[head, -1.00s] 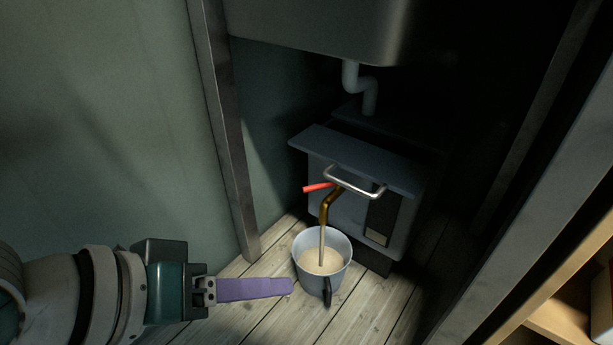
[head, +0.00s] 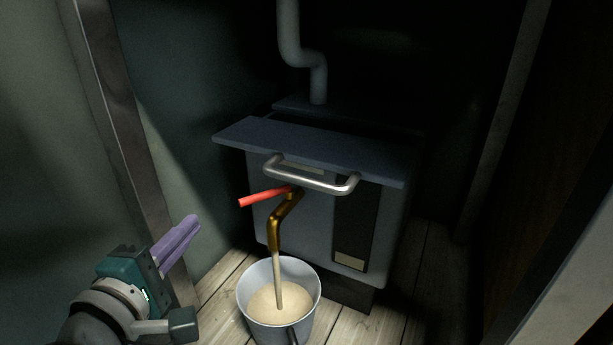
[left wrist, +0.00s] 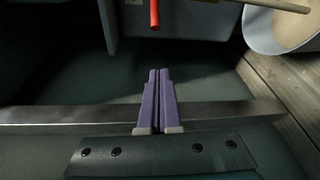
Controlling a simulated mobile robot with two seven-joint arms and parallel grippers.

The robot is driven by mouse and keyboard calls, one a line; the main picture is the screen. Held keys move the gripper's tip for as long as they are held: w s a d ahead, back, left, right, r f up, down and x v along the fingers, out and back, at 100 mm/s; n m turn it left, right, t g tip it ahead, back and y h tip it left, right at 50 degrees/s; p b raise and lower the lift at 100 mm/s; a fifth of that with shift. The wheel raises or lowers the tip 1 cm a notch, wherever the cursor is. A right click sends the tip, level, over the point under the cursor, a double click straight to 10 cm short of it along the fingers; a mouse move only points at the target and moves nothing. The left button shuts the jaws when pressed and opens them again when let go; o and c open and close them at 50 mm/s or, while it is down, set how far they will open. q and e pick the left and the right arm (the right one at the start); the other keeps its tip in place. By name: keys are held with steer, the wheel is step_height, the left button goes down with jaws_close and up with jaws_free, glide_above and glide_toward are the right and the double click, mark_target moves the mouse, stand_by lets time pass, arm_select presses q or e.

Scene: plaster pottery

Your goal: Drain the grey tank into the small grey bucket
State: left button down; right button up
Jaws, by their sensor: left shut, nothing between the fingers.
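The grey tank (head: 318,225) stands at the back of a dark recess, with a lid and a metal handle. A brass tap (head: 277,232) with a red lever (head: 265,197) sticks out of its front. A pale, cloudy stream runs from the tap into the small grey bucket (head: 309,314), which stands upright on the floor, partly filled. My left gripper (head: 190,222) is shut and empty, left of the lever and apart from it. In the left wrist view its purple fingers (left wrist: 157,85) are together, below the red lever (left wrist: 154,14). The bucket (left wrist: 256,32) is at upper right. My right gripper is not visible.
A grey pipe (head: 291,40) comes down behind the tank. A metal post (head: 118,120) stands at the left, close to my left gripper, and another post (head: 500,120) at the right. Bare plank floor (head: 432,270) lies right of the tank.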

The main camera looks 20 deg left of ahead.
arm_select(q)
steer(key=b+x, duration=0.5)
steer(key=x, duration=0.4)
steer(key=n+y+p, duration=0.1)
steer(key=y+p, duration=0.1)
steer(key=p, duration=0.2)
glide_toward(266, 198)
steer(key=shift+g, duration=0.3)
steer(key=w+a, duration=0.1)
steer(key=w+a+f, duration=0.1)
steer(key=w+a, duration=0.1)
steer(key=shift+a, duration=0.35)
steer(key=shift+w+a, duration=0.1)
steer(key=shift+w, duration=0.05)
